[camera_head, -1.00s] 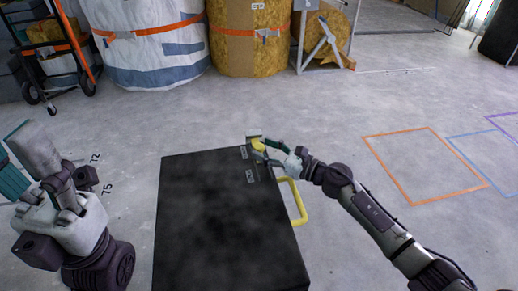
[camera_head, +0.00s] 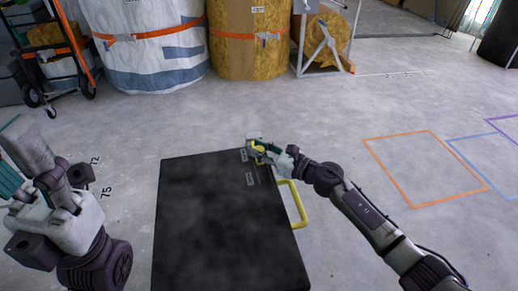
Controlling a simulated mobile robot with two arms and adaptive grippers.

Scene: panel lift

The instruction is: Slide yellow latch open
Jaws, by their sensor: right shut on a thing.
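A large black panel (camera_head: 215,225) lies flat in the middle of the head view. The yellow latch (camera_head: 259,149) is at its far right corner, small and mostly covered by my right gripper. My right gripper (camera_head: 258,147) is shut on the yellow latch. How far the latch has slid cannot be told. A yellow handle (camera_head: 300,207) sticks out from the panel's right edge, below the gripper. My left arm is at the left edge of the view, away from the panel; its fingertips are not clearly shown.
Wrapped rolls (camera_head: 150,50) and a yellow-brown roll (camera_head: 248,45) stand at the back, with a hand truck (camera_head: 75,60) at the far left. An orange taped square (camera_head: 425,167) marks the floor on the right. The grey floor around the panel is clear.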

